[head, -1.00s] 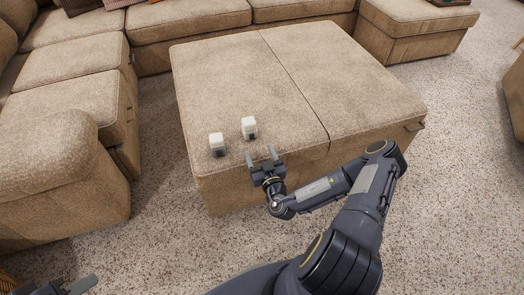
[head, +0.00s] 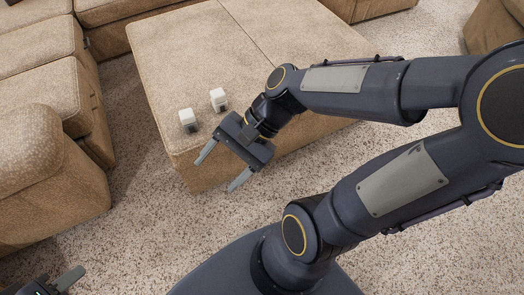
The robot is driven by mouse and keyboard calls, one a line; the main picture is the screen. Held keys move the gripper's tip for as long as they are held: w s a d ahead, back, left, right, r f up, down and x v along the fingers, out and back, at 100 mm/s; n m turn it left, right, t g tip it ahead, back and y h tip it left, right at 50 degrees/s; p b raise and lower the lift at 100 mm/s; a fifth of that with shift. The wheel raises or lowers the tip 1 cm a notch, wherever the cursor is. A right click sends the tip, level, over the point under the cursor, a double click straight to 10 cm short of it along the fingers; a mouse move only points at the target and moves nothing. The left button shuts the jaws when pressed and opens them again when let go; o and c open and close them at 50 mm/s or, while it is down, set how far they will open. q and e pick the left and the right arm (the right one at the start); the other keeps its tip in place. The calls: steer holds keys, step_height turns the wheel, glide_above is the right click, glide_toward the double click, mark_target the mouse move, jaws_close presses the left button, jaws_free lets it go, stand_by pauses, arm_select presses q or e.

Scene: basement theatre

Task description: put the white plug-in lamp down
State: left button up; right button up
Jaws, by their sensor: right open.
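Two small white plug-in lamps stand on the tan ottoman (head: 165,75) near its front left corner: one lamp (head: 188,120) nearer the edge, the other lamp (head: 218,99) a little behind and to the right. I cannot tell which one the task means. My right gripper (head: 220,173) is open and empty, its fingers spread wide and pointing down and left past the ottoman's front edge, apart from both lamps. My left gripper (head: 58,287) shows only partly at the bottom left corner, with one finger clearly visible; its opening is cut off by the frame.
A tan sectional sofa (head: 40,150) runs along the left and back. Speckled carpet (head: 130,235) lies open in front of the ottoman and between it and the sofa. My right arm covers much of the right side.

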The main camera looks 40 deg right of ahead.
steer(key=s+d+r+n+t+h, duration=0.1)
steer(key=s+d+n+t+h, duration=0.2)
steer(key=d+n, duration=0.4)
steer(key=n+t+h, duration=0.1)
steer(key=n+h, duration=0.1)
steer(key=n, duration=0.1)
steer(key=shift+d+r+h, duration=0.15)
steer(key=shift+d+h, duration=0.15)
steer(key=shift+d, duration=0.1)
steer(key=shift+s, duration=0.1)
step_height(320, 180, up, 31)
steer(key=p, duration=3.1)
steer(key=shift+r, duration=0.1)
